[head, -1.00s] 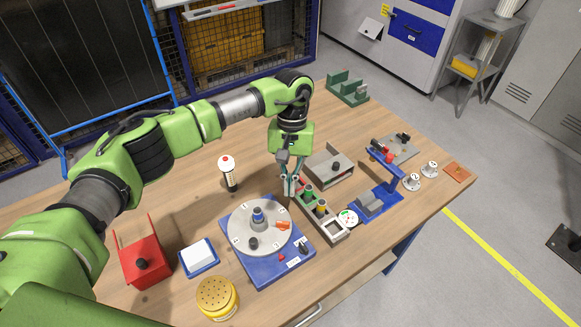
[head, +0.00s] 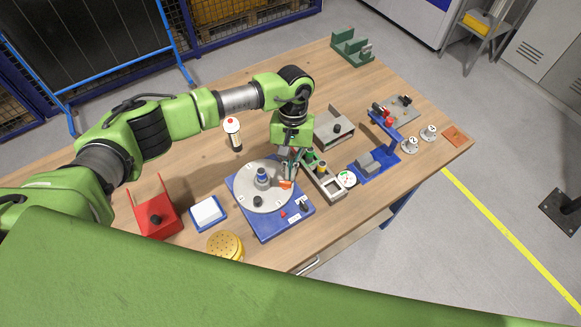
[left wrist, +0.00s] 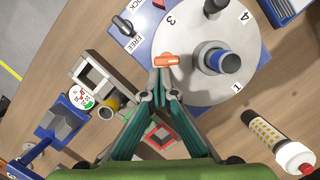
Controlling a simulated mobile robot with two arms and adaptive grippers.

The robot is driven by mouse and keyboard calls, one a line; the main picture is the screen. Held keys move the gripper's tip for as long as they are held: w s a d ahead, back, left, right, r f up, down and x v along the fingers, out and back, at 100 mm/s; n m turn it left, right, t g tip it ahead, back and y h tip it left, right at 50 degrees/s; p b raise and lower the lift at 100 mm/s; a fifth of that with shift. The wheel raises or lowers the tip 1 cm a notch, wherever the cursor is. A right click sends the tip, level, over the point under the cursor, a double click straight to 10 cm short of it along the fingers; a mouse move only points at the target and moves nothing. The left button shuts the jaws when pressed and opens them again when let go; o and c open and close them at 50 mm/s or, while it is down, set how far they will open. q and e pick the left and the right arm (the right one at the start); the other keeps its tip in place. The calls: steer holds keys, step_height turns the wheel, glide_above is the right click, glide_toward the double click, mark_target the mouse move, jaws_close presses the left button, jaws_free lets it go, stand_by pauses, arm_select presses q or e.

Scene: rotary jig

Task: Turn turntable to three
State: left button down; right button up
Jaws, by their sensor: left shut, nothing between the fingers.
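The turntable is a grey disc (head: 250,199) on a blue base (head: 268,233). It carries a central post with a blue band (left wrist: 229,62), a black knob and an orange tab (left wrist: 167,60) near its rim. In the left wrist view the numbers 3, 4 and 1 show on the disc, with 3 near the tab. A black lock knob (left wrist: 123,27) sits on the base between LOCK and FREE lettering. My left gripper (left wrist: 160,80) is shut and empty, its fingertips right beside the orange tab; I cannot tell whether they touch. My right gripper is out of view.
A grey tray with green and yellow parts (head: 333,187) stands close right of the turntable. A red-topped white lamp (head: 233,130), a white-topped blue box (head: 207,212), a red holder (head: 155,218) and a yellow perforated can (head: 226,245) stand around. Blue fixture (head: 375,162) is farther right.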

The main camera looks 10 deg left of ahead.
arm_select(q)
steer(key=shift+f+b, duration=0.1)
steer(key=shift+b, duration=0.25)
steer(key=shift+s+f+m+b, duration=0.15)
steer(key=shift+s+m+b, duration=0.2)
steer(key=shift+b, duration=0.5)
steer(key=shift+s+b, duration=0.2)
steer(key=shift+b, duration=0.1)
steer(key=shift+s+d, duration=0.1)
steer(key=shift+s, duration=0.1)
steer(key=shift+r, duration=0.25)
